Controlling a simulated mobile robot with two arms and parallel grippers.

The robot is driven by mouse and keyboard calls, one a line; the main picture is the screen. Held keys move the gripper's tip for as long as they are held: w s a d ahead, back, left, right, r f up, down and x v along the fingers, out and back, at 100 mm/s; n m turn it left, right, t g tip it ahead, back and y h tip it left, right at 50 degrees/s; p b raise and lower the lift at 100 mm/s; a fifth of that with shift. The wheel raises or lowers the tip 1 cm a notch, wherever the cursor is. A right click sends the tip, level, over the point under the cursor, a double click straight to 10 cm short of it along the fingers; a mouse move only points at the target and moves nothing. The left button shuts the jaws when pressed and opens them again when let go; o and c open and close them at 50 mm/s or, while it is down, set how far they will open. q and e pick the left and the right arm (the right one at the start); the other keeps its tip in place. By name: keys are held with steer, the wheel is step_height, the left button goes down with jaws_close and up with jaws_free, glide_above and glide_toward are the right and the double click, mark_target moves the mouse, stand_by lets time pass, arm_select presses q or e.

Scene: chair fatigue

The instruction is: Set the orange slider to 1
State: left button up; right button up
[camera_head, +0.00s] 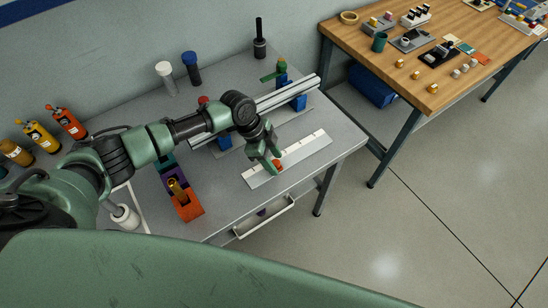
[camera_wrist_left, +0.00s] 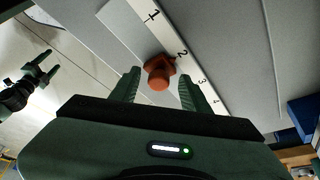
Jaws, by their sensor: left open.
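The orange slider (camera_head: 279,165) sits on a pale scale strip (camera_head: 310,150) on the grey workbench. In the left wrist view the orange slider (camera_wrist_left: 159,73) is beside the mark 2, and the strip (camera_wrist_left: 165,38) shows the numbers 1 to 4. My left gripper (camera_head: 272,161) is above the strip at the slider. Its open fingers (camera_wrist_left: 160,80) stand on either side of the slider with gaps visible; contact cannot be told. A second green gripper, my right one (camera_wrist_left: 42,76), shows at the left of the wrist view with its fingers apart and empty.
A metal rail with blue clamps (camera_head: 298,100) lies behind the strip. An orange and purple block plane (camera_head: 184,195) lies to the left. Several bottles (camera_head: 68,122) stand at the far left. An open drawer (camera_head: 265,217) is below the front edge. A wooden table (camera_head: 440,100) stands at right.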

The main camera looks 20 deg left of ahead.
arm_select(q)
steer(key=shift+s, duration=0.1)
jaws_close()
arm_select(e)
steer(key=shift+w+a, duration=0.15)
steer(key=shift+w, duration=0.15)
stand_by(1.1)
